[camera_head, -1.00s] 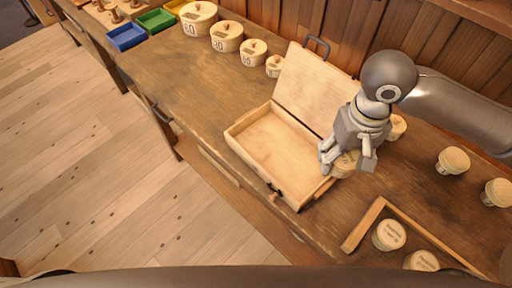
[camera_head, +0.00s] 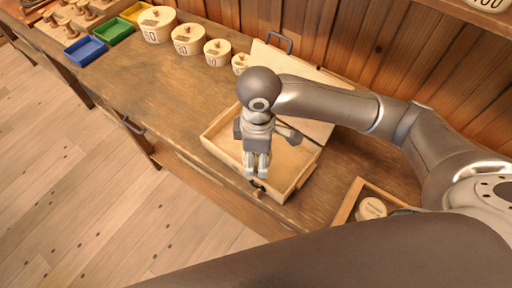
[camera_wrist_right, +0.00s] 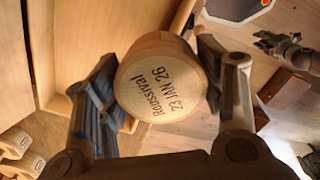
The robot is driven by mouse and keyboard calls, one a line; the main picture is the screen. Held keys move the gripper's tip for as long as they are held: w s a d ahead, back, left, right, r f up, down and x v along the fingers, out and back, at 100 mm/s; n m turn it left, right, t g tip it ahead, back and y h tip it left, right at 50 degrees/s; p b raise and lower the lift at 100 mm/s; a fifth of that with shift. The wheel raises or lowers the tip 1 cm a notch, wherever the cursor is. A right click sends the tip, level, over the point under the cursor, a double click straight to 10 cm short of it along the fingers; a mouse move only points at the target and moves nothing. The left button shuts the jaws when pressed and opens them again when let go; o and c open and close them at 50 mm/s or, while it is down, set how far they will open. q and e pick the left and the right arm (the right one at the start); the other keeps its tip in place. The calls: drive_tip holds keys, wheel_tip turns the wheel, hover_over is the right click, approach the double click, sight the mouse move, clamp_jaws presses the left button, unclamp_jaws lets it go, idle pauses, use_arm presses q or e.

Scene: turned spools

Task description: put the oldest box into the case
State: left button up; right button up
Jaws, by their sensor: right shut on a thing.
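My right gripper (camera_head: 257,174) is shut on a round pale wooden box (camera_wrist_right: 162,85) in the right wrist view. Its face reads "Roussival 23 JAN 26". In the head view the gripper hides the box and hangs over the front part of the open wooden case (camera_head: 222,153). The case's raised lid (camera_head: 318,130) stands behind, partly covered by my right arm. The visible part of the case floor is bare. A grey jointed part in the right wrist view (camera_wrist_right: 287,48) may be my left gripper; its jaws are unclear.
Several lidded round canisters (camera_head: 188,39) stand in a row at the back. Blue (camera_head: 86,51), green (camera_head: 115,33) and yellow trays are at the far left. Another round box (camera_head: 372,208) is within a wooden frame (camera_head: 347,203) at right. The bench left of the case is clear.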

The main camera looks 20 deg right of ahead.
drive_tip(key=w+f, duration=0.2)
drive_tip(key=w+d+f, duration=0.1)
drive_tip(key=w+f, duration=0.1)
drive_tip(key=w+f+p, duration=0.1)
drive_tip(key=w+f, duration=0.1)
drive_tip(key=shift+w+d+f, duration=0.3)
drive_tip(key=shift+w, duration=0.1)
drive_tip(key=shift+w+f, duration=0.1)
drive_tip(key=shift+f, duration=0.25)
wheel_tip(320, 180, down, 2)
drive_tip(key=shift+f+p, duration=0.1)
drive_tip(key=shift+p, duration=0.55)
drive_tip(key=shift+f, duration=0.25)
drive_tip(key=o, duration=0.5)
drive_tip(key=shift+f, duration=0.1)
drive_tip(key=shift+o, duration=0.8)
